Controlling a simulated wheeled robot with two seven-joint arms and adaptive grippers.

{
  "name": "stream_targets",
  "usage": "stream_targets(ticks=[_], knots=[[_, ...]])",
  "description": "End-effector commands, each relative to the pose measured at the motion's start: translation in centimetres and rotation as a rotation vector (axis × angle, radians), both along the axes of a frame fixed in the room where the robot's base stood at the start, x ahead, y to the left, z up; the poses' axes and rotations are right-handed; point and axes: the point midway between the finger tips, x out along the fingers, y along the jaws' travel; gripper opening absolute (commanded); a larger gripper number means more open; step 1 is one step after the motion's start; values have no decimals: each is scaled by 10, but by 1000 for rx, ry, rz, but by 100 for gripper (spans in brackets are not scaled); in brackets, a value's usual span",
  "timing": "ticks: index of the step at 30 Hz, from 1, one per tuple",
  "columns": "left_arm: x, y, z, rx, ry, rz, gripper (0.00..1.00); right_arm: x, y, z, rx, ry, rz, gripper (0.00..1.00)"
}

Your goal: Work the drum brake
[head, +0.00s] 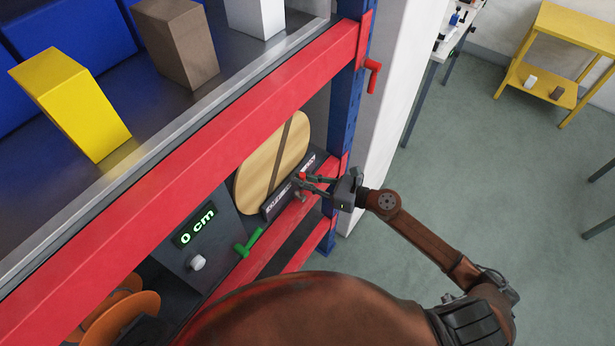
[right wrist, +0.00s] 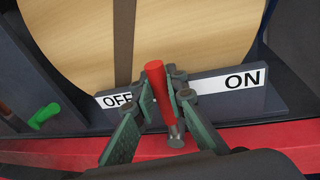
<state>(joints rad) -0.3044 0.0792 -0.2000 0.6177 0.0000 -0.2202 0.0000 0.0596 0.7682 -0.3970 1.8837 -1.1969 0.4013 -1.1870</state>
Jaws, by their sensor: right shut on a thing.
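The drum (head: 277,160) is a pale wooden disc with a dark band, on the shelf behind the red beam; it also fills the top of the right wrist view (right wrist: 190,40). The brake lever is a red handle (right wrist: 155,80) on a metal stem, in front of a plate (right wrist: 228,87) marked OFF and ON. In the right wrist view the handle stands between the two words, covering the edge of OFF. My right gripper (right wrist: 162,88) is shut on the red handle, one finger on each side; in the head view it shows at the plate (head: 308,183). My left gripper is out of view.
A green handle (head: 249,242), a knob (head: 197,262) and a display (head: 195,226) reading 0 cm are left of the drum. Red beams (head: 200,140) cross the rack. Yellow, brown and white blocks stand on the upper shelf. Open floor (head: 470,150) lies right.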

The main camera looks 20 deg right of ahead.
Motion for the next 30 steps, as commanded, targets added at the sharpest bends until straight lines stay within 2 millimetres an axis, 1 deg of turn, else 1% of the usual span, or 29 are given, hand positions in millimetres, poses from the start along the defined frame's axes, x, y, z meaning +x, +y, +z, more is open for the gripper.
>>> stream_targets(ticks=[5, 19, 20, 23, 30], knots=[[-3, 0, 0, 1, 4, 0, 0, -3, 3, 0, -38, -29, 0, 0], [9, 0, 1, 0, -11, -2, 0, -4, 3, -1, -48, -38, -1, 0], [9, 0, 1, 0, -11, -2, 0, -4, 4, -1, -48, -38, -1, 14], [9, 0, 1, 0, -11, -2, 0, -4, 4, -1, -48, -38, -1, 20], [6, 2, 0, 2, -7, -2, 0, -4, 4, 0, -46, -38, 0, 21]])
